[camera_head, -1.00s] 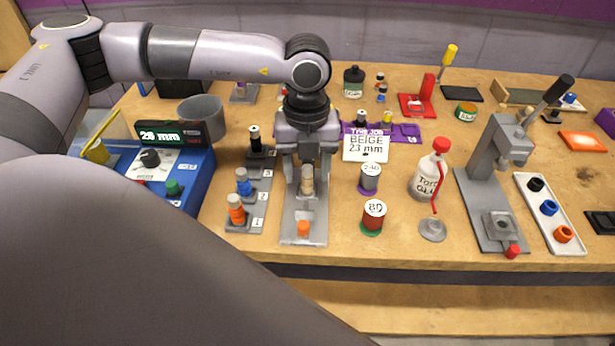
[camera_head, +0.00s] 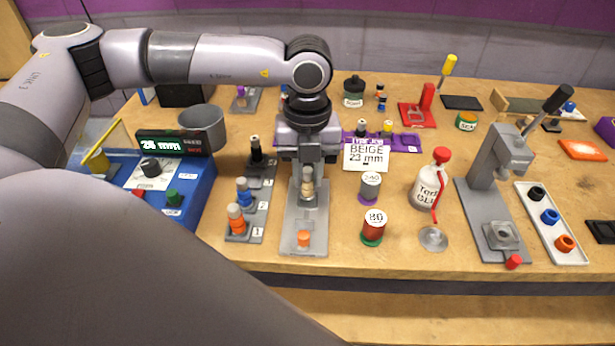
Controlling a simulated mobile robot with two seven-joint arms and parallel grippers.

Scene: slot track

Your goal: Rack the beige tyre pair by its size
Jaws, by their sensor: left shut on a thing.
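The beige tyre pair (camera_head: 308,189) stands upright at a grey plate (camera_head: 305,218) with an orange piece (camera_head: 303,238) at its front end. My left gripper (camera_head: 309,174) points down over it and is shut on its upper part; the fingers partly hide it. Whether its lower end touches the plate is hard to tell. A job card (camera_head: 366,156) behind to the right reads BEIGE 23 mm. My right gripper is not in view.
Left of the plate, a grey numbered rack (camera_head: 262,198) holds orange, blue and black pieces. A blue dial box (camera_head: 200,190) stands further left. Spools (camera_head: 373,227), a glue bottle (camera_head: 430,185) and a lever press (camera_head: 490,205) stand right. A purple tray (camera_head: 408,142) lies behind.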

